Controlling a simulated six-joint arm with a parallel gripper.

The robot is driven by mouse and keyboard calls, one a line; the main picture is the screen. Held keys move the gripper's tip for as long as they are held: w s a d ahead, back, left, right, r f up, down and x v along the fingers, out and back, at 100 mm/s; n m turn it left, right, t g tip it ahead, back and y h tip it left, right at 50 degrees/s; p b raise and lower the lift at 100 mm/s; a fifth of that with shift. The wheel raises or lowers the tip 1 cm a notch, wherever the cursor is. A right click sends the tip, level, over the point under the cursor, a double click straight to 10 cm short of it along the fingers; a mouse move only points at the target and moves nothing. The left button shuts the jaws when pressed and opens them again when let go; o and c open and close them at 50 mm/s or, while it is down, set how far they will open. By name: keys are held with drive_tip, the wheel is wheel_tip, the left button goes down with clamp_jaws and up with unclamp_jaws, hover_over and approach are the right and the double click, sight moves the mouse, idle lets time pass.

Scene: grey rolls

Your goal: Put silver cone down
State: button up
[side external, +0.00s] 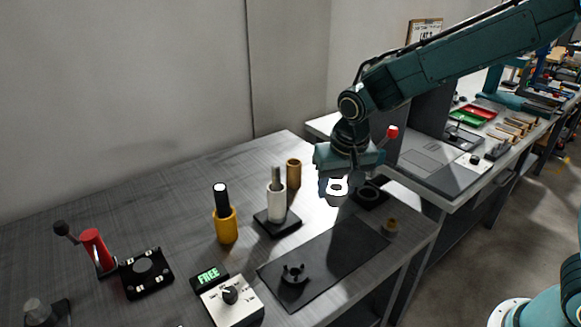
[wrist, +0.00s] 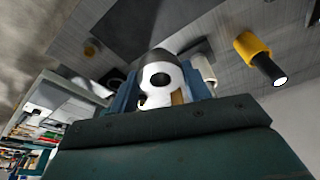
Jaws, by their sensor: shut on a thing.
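My gripper (side external: 337,180) is shut on a pale, shiny piece, which I take to be the silver cone (side external: 337,188). It hangs above the right part of the grey table (side external: 150,200), clear of the surface. In the wrist view, the silver cone (wrist: 157,58) sits between the teal fingers of my gripper (wrist: 160,85). A round white face with a dark hole shows there; the full cone shape cannot be made out. Glare and the fingers hide part of it.
A dark mat (side external: 340,255) with a small black fixture (side external: 293,274) lies in front. A black ring base (side external: 370,195) is close right of my gripper. A white cylinder (side external: 277,203), brown cylinder (side external: 293,173) and yellow cylinder (side external: 226,225) stand to the left.

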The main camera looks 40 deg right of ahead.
drive_tip(key=s+x, duration=0.1)
drive_tip(key=x, duration=0.3)
drive_tip(key=s+x, duration=0.1)
drive_tip(key=x, duration=0.3)
drive_tip(key=a+x, duration=0.1)
drive_tip(key=x, duration=0.3)
drive_tip(key=shift+s+f, duration=0.3)
drive_tip(key=shift+f, duration=0.4)
drive_tip(key=shift+f, duration=0.1)
drive_tip(key=shift+s+x, duration=0.2)
drive_tip(key=shift+x, duration=0.65)
drive_tip(key=shift+s+x, duration=0.2)
drive_tip(key=shift+x, duration=0.65)
drive_tip(key=shift+a+f, duration=0.15)
drive_tip(key=shift+f, duration=0.1)
drive_tip(key=o, duration=1.4)
drive_tip(key=shift+r, duration=0.1)
drive_tip(key=v, duration=1.2)
